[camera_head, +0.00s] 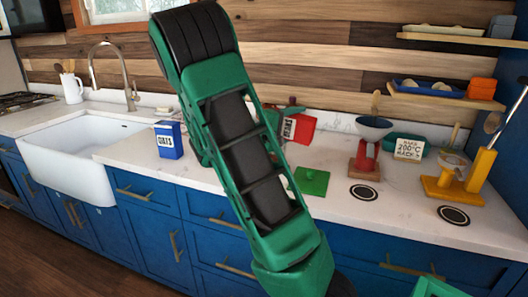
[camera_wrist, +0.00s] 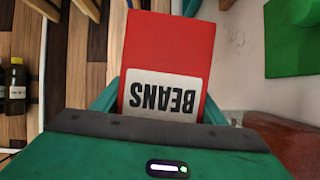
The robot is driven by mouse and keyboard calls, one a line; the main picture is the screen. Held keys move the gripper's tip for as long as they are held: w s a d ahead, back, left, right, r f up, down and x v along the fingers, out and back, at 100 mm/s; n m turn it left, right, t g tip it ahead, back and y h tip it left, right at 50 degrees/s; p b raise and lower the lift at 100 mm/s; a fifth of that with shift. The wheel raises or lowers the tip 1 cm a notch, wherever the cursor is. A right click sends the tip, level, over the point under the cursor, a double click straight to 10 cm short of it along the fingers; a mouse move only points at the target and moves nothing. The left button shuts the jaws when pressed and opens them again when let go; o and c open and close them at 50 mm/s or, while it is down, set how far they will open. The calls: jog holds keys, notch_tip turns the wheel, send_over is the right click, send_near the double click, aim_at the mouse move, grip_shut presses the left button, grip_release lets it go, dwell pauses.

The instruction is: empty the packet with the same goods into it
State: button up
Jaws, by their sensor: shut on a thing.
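My gripper (camera_wrist: 160,104) is shut on a red packet (camera_wrist: 168,40) with a white label reading BEANS. In the wrist view the label appears upside down. In the head view the red packet (camera_head: 300,129) shows tilted above the counter, partly behind my green arm, which hides most of the gripper. A blue packet (camera_head: 170,142), labelled what looks like OATS, stands upright on the counter right of the sink. A red scale (camera_head: 366,157) with a dark-rimmed bowl (camera_head: 374,127) on top stands to the right. The packet's opening and contents cannot be made out.
A green square piece with a knob (camera_head: 312,181) lies on the counter, near two dark round discs (camera_head: 363,192) (camera_head: 453,215). A small sign (camera_head: 408,148) and a yellow stand (camera_head: 478,175) are at right. Shelves (camera_head: 445,97) hang above. The white sink (camera_head: 80,150) is at left.

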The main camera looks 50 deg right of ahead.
jog(key=shift+w+a+r+n+h+p, duration=0.1)
jog(key=shift+w+r+n+h+p, duration=0.2)
jog(key=shift+r+n, duration=0.25)
jog(key=shift+w+a+r+n+h+p, duration=0.1)
jog(key=shift+w+r+n+h+p, duration=0.2)
jog(key=shift+n, duration=0.35)
dwell(1.2)
jog(key=shift+w+a+r+n+t+h+p, duration=0.15)
jog(key=shift+w+r+n+h+p, duration=0.15)
jog(key=shift+r+n+p, duration=0.45)
jog(key=shift+w+a+r+n+t+h+p, duration=0.1)
jog(key=shift+w+r+n+t+h+p, duration=0.2)
jog(key=shift+n, duration=0.75)
dwell(2.5)
jog(key=shift+w+f+n+p, duration=0.3)
jog(key=shift+w+f+n, duration=0.05)
jog(key=shift+n, duration=0.25)
dwell(0.7)
